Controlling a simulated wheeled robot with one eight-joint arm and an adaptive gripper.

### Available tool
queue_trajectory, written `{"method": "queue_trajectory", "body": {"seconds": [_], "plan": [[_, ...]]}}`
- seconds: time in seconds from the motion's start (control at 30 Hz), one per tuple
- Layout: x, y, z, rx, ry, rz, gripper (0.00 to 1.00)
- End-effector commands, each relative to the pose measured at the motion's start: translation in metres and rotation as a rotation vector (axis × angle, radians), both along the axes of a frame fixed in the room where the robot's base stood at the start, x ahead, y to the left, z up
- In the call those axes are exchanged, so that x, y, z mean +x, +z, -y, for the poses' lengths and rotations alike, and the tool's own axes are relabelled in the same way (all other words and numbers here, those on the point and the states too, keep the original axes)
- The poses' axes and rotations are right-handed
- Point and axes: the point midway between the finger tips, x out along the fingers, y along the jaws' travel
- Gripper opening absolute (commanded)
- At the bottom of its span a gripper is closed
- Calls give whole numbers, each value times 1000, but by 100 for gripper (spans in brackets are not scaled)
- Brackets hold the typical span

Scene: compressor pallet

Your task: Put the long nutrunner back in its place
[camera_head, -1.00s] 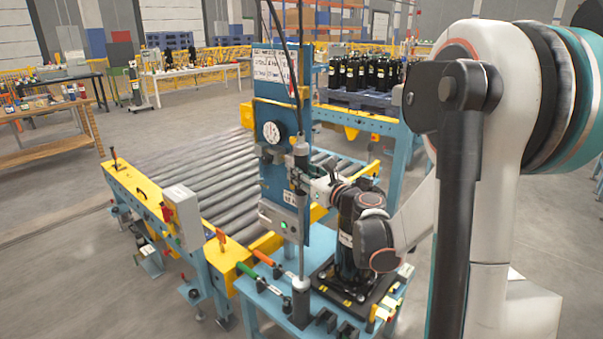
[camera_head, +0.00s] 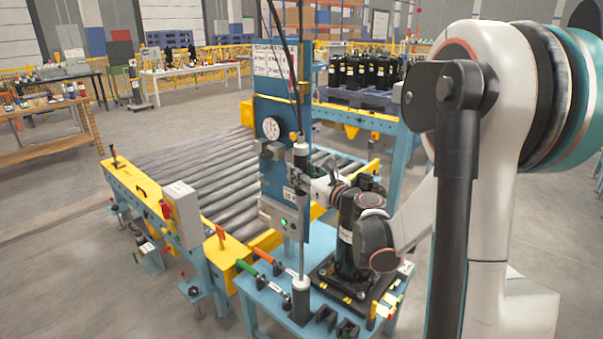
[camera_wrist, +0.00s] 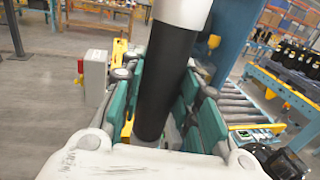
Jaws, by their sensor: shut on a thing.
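The long nutrunner (camera_head: 301,158) hangs upright in front of the blue panel (camera_head: 270,90), with dark cables running up from its top. Its thin shaft runs down to a grey cylinder (camera_head: 301,302) at the blue bench. I cannot tell whether that cylinder is part of the tool or a holder. My gripper (camera_head: 305,186) is shut around the nutrunner's body from the right. In the wrist view, the teal finger pads of my gripper (camera_wrist: 156,100) flank the nutrunner's black body (camera_wrist: 166,80), below its pale upper part.
A black compressor (camera_head: 347,240) stands on a dark plate just right of the shaft. Green and orange-handled tools (camera_head: 262,280) lie left of the shaft. Black brackets (camera_head: 326,318) sit at the bench front. A roller conveyor (camera_head: 205,175) lies behind left, with a grey box (camera_head: 183,212).

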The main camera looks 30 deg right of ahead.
Motion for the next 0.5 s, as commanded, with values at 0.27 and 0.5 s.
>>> {"method": "queue_trajectory", "body": {"seconds": [0.27,0.5], "plan": [[0,-4,0,1,0,1,0],[0,-5,0,1,0,1,53]]}}
